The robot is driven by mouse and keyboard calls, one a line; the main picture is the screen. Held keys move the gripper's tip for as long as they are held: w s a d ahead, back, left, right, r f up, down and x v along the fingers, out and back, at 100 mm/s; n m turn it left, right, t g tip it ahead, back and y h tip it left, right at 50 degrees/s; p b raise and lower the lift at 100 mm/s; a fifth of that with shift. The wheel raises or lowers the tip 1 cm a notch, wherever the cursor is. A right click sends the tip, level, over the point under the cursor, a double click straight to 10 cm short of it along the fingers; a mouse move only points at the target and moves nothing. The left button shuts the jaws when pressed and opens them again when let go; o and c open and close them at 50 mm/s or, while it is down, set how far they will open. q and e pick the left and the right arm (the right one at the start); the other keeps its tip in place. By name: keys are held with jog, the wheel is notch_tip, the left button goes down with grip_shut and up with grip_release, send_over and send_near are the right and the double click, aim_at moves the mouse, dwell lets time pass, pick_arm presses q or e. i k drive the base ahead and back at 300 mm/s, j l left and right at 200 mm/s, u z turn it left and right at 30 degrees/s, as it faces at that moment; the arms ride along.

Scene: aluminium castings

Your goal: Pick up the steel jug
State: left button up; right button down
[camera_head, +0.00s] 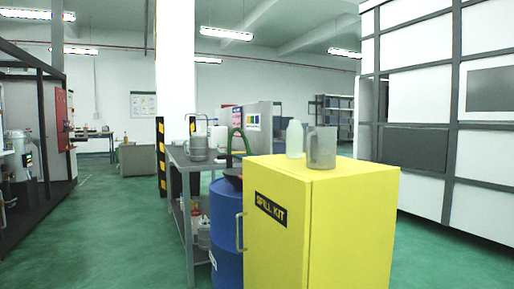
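A grey, metallic-looking jug (323,148) stands upright on top of the yellow spill kit cabinet (345,172), near its middle. Its handle is on its left side. A pale translucent bottle (294,140) stands just left of and a little behind the jug. Another grey metal vessel (198,149) with a thin raised handle stands on the grey workbench further back. Neither of my grippers is in view.
A blue drum (226,220) with a dark funnel-like top stands left of the cabinet, beside the workbench (188,160). White panelled walls (418,100) rise at the right. Green floor (100,240) is open at the left, and a dark-framed machine (45,130) stands at the far left.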

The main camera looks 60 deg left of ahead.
aim_at(320, 141)
jog(key=u, duration=1.35)
jog(key=i+j+z, duration=0.35)
jog(key=i+j, duration=0.3)
jog(key=i, duration=0.15)
jog(key=i+j+z, duration=0.35)
jog(key=i+j, duration=0.35)
jog(key=j, duration=0.2)
